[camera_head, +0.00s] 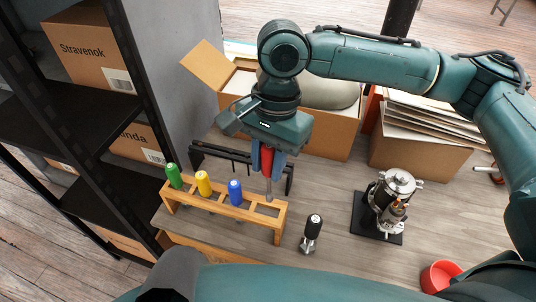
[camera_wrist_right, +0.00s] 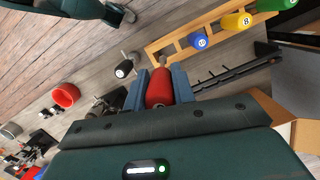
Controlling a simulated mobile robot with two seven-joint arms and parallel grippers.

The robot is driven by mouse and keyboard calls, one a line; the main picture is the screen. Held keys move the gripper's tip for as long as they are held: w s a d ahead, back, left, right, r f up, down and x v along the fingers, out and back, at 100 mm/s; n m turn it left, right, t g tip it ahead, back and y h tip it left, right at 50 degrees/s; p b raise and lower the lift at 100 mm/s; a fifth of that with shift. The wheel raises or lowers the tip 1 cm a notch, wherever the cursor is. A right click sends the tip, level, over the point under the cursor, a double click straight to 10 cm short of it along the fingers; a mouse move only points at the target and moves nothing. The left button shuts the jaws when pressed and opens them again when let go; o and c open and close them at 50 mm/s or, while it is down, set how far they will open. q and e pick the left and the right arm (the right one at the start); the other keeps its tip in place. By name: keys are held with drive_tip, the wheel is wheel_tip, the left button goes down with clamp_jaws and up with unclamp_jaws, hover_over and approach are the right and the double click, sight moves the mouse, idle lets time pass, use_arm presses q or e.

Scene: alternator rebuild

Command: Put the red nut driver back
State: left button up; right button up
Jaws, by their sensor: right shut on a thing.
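My right gripper (camera_head: 267,158) is shut on the red nut driver (camera_head: 267,165) and holds it upright, shaft down. The driver's red handle also shows between the fingers in the right wrist view (camera_wrist_right: 159,88). The wooden rack (camera_head: 221,211) stands on the bench, with green (camera_head: 174,175), yellow (camera_head: 203,183) and blue (camera_head: 235,192) drivers in it from left to right. The red driver's shaft is at the rack's right end, by the free place beside the blue one. I cannot tell whether its tip is inside the slot. My left gripper is not visible.
A black-handled tool (camera_head: 312,232) stands just right of the rack. A black bar rack (camera_head: 230,156) lies close behind. The alternator assembly (camera_head: 390,195) on its black plate and a red cup (camera_head: 440,274) are farther right. Boxes (camera_head: 330,133) stand behind.

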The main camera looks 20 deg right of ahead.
sight(268, 190)
drive_tip(key=shift+f, duration=0.1)
drive_tip(key=shift+f, duration=0.85)
drive_tip(key=shift+f+p, duration=0.45)
drive_tip(key=shift+f, duration=1.3)
drive_tip(key=shift+f+p, duration=0.35)
drive_tip(key=shift+f, duration=1.4)
drive_tip(key=shift+f+p, duration=0.35)
drive_tip(key=shift+f, duration=1.4)
